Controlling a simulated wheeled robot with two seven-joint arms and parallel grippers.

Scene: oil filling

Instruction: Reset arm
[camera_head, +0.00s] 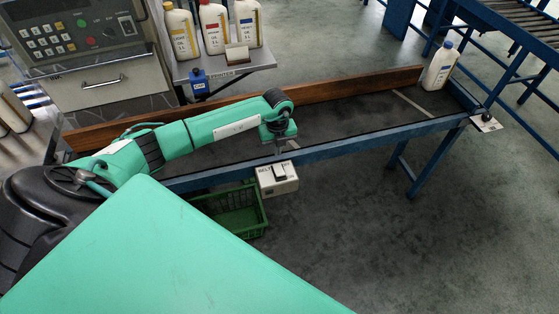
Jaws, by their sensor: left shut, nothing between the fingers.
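My left arm reaches in from the left across the blue-framed belt (345,116). My left gripper (284,149) points down at the near edge of the belt and is shut and empty. It is above and close to a white box (284,186) with a dark switch, mounted on the near side of the frame; whether it touches is unclear. A white bottle with a blue cap (440,66) stands upright at the far right end of the belt. My right gripper does not show.
A control panel (88,30) stands at the back left. A green crate (254,216) sits below the belt. A small lever plate (487,122) is at the right. The floor at lower right is clear.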

